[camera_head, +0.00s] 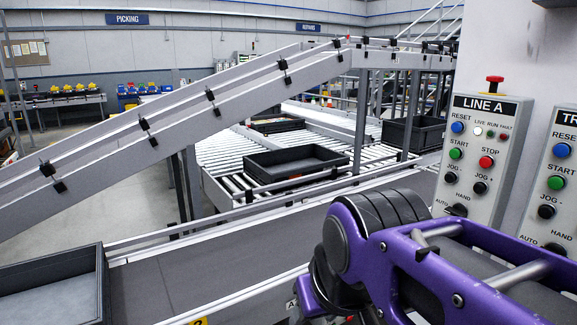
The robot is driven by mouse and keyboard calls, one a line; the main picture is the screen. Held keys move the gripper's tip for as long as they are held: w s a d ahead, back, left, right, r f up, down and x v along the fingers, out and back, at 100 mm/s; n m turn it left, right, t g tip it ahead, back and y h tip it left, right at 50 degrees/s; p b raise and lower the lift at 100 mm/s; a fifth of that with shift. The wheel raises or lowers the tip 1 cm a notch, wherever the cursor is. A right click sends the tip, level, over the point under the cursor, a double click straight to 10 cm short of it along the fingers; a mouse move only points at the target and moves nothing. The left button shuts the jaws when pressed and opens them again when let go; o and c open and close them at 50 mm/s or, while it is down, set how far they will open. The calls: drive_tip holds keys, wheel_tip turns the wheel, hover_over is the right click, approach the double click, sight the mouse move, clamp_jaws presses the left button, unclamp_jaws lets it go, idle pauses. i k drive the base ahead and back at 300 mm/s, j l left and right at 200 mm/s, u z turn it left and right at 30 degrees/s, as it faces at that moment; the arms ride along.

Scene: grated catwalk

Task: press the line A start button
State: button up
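The LINE A control box (500,140) is a pale panel fixed at the right of the view. Its green START button (456,154) sits in the left column, below the blue RESET button (458,127) and left of the red STOP button (486,162). Black JOG buttons (451,177) are below it. The START button is in plain sight, with nothing over it. My purple arm crosses the lower right, below and in front of the box, hiding part of its bottom edge. My gripper does not show.
A second control box (560,180) with a green START button stands right of LINE A, cut off by the frame. A red mushroom button (494,79) tops the LINE A box. Conveyors with dark trays (296,162) fill the left and middle. A sloped conveyor (180,115) rises behind.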

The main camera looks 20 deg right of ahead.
sight(453, 153)
drive_tip(key=z, duration=1.6)
